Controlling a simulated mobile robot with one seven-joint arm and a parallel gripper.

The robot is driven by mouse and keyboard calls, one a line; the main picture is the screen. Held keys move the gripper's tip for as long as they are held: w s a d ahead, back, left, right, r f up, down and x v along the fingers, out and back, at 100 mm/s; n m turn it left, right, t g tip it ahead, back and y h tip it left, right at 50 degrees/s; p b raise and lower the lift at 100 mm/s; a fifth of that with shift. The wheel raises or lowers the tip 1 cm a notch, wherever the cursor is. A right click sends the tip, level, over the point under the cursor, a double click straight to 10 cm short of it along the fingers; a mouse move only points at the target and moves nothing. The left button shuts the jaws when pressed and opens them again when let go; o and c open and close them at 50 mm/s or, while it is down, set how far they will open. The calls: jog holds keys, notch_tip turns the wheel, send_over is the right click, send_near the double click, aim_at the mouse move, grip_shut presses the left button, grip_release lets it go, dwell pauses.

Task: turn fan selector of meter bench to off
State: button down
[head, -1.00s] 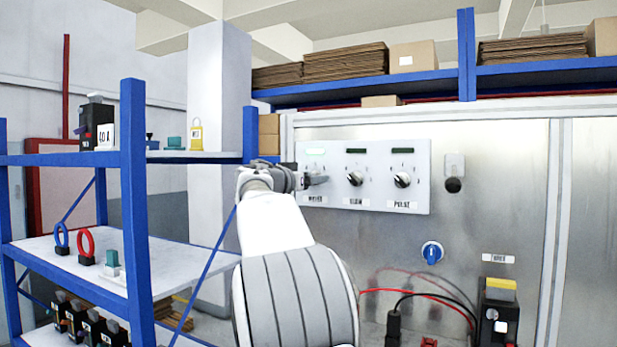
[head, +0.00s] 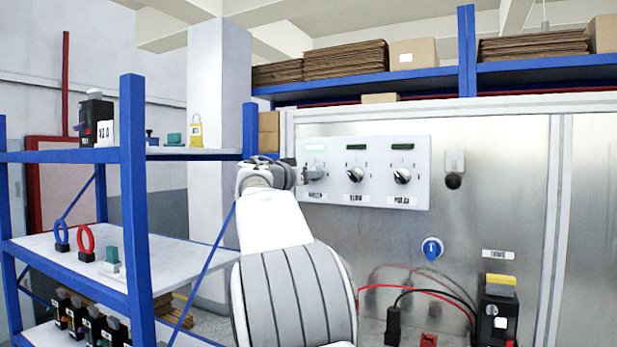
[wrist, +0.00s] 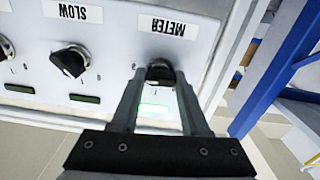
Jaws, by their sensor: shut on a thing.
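A white panel (head: 378,197) on the metal cabinet carries three black knobs, each with a small indicator window above and a label below. My gripper (wrist: 157,86) is shut on the METER knob (wrist: 160,70), one finger on each side. In the head view my gripper (head: 298,175) reaches the panel's left knob and mostly hides it. The window above this knob is lit green. The middle knob (head: 355,174), labelled SLOW in the wrist view, and the right knob (head: 401,175) are free. I see no label reading fan. The held knob's pointer is hard to read.
A blue rotary switch (head: 432,249) sits lower on the cabinet, and a grey fitting with a black knob (head: 453,180) is right of the panel. Red and black leads (head: 420,293) hang below. A blue shelf rack (head: 133,200) with small devices stands close on the left.

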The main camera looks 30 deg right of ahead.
jog(key=shift+n+p, duration=2.2)
jog(key=shift+n, duration=10.8)
jog(key=shift+f, duration=0.1)
jog(key=shift+c, duration=2)
grip_release()
jog(key=b+v, duration=0.6)
jog(key=v, duration=1.1)
jog(key=shift+s+a, duration=0.15)
jog(key=shift+a, duration=0.05)
